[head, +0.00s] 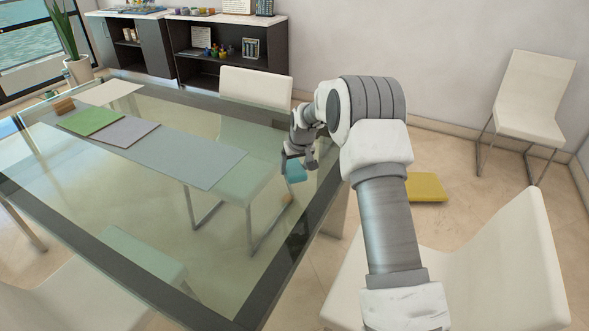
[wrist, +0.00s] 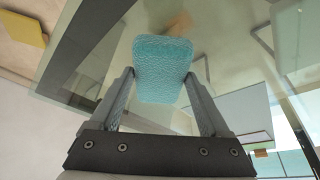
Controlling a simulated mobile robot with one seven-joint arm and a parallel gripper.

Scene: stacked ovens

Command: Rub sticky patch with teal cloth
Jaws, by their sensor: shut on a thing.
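The teal cloth (head: 295,173) is a small textured block held in my gripper (head: 298,160), over the right part of the glass table (head: 270,262). In the wrist view the cloth (wrist: 162,52) sits between the two fingers of my gripper (wrist: 160,76), which touch its sides. The sticky patch (head: 286,198) is a small brownish-orange smear on the glass, a little nearer the camera than the cloth. In the wrist view the patch (wrist: 180,22) shows blurred just beyond the cloth's far end. The cloth looks apart from the patch. I cannot tell whether it touches the glass.
A grey runner (head: 185,160) with green (head: 90,120) and lilac (head: 125,132) sheets lies on the table's left. White chairs (head: 255,87) stand around the table. A yellow cushion (head: 426,188) lies on the floor at right. The glass around the patch is clear.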

